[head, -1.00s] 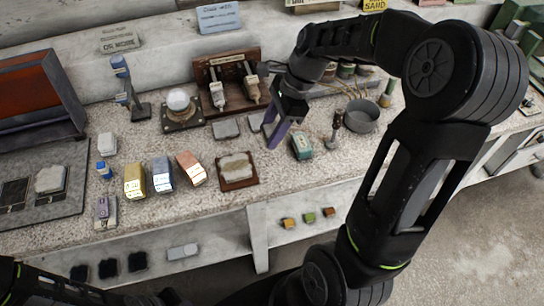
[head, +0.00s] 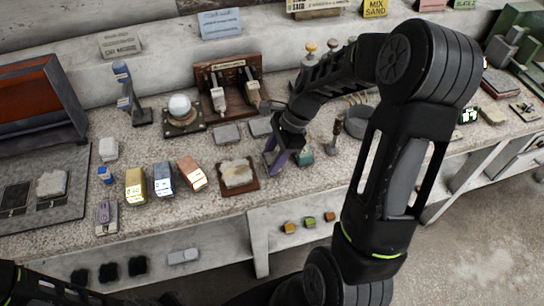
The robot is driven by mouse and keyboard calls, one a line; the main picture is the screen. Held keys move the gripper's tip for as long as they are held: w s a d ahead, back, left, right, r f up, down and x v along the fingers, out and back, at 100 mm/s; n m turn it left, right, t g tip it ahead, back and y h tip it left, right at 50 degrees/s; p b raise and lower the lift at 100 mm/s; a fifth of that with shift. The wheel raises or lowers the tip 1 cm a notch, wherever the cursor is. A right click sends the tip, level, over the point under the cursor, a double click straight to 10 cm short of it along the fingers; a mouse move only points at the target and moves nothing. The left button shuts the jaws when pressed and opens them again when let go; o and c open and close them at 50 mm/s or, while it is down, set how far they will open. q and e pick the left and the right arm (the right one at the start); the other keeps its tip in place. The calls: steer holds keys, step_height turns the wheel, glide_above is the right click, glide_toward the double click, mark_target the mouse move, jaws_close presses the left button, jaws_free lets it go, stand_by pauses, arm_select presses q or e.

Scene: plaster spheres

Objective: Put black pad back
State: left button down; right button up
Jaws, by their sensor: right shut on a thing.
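Several black pads (head: 108,272) lie in a row on the low shelf at the lower left. Two dark flat rectangles, one of them (head: 14,197) bare and one partly under a pale block, lie on the grey mat (head: 70,160) at the left of the bench. My right gripper (head: 274,165) points down over the bench, just right of the brown-framed pale slab (head: 238,176). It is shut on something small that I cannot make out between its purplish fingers. My left gripper is out of view; only part of that arm shows at the lower left.
Yellow (head: 135,185), blue (head: 163,177) and copper (head: 191,173) boxes stand left of the slab. Two grey pads (head: 228,134) lie behind it. A teal box (head: 305,156) is close beside my right gripper, partly hidden. A round pan (head: 357,122) stands behind my arm.

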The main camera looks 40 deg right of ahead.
steer(key=shift+f, duration=0.15)
steer(key=o, duration=1.2)
steer(key=shift+r, duration=0.2)
steer(key=v, duration=1.2)
